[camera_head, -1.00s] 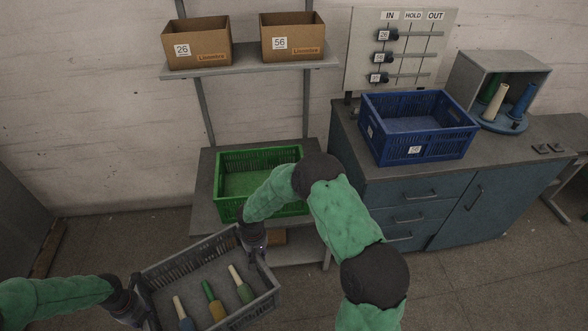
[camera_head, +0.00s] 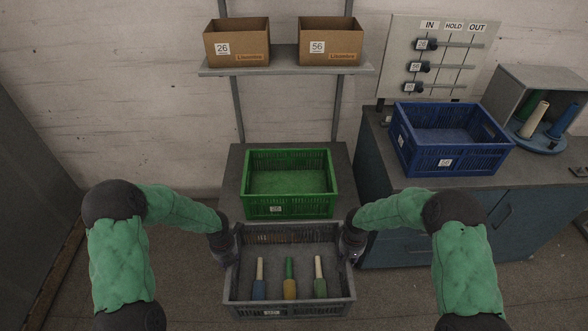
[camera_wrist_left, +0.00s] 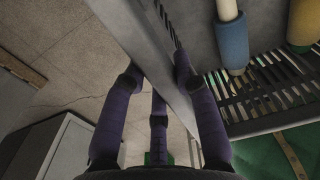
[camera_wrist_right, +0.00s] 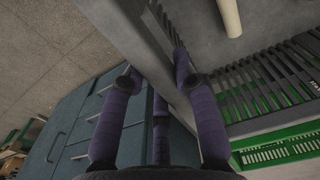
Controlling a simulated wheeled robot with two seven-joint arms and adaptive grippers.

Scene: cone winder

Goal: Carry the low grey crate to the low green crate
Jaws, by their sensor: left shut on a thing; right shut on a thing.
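The low grey crate (camera_head: 290,300) is in the lower middle of the head view, level, with several bobbins in it: blue (camera_head: 259,285), yellow (camera_head: 289,286) and green-bottomed (camera_head: 320,284). My left gripper (camera_head: 224,250) is shut on its left wall, which runs between the fingers in the left wrist view (camera_wrist_left: 160,70). My right gripper (camera_head: 352,246) is shut on its right wall, also seen between the fingers in the right wrist view (camera_wrist_right: 155,70). The low green crate (camera_head: 277,211) stands empty on a grey low shelf, just beyond the grey crate in the picture.
Two cardboard boxes (camera_head: 237,47) (camera_head: 331,46) stand on the upper shelf (camera_head: 285,67). A blue crate (camera_head: 446,160) stands on the cabinet top (camera_head: 378,150) at the right. A peg board (camera_head: 440,85) is behind it. Floor is free at the left.

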